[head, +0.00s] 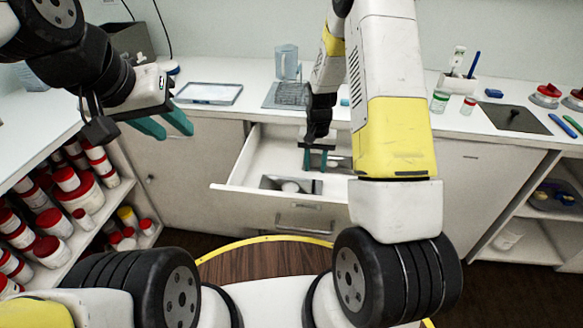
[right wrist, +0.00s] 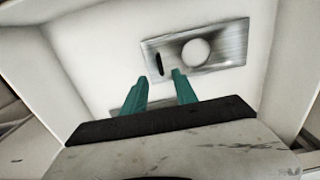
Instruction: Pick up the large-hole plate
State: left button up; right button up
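A metal plate with a large round hole and a dark slot beside it lies on the floor of the open white drawer (head: 238,182). This large-hole plate (head: 268,184) is near the drawer's front in the head view, and it fills the upper middle of the right wrist view (right wrist: 225,48). My right gripper (head: 315,167) reaches down into the drawer, beyond the plate. Its teal fingers (right wrist: 160,78) are apart with nothing between them, just short of the plate. A second plate (head: 342,162) lies farther back, partly hidden by my right arm. My left gripper (head: 175,131) is open and empty at upper left.
The drawer walls stand close around my right gripper. The counter above holds a tray (head: 208,94), a clear jug (head: 286,62), a dark board (head: 513,117) and small jars (head: 439,101). Shelves with red-lidded tubs (head: 53,222) stand at left.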

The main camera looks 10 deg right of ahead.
aim_at(314, 183)
notch_tip(314, 183, down, 7)
jog(key=shift+f, duration=0.1)
grip_shut()
dwell(0.3)
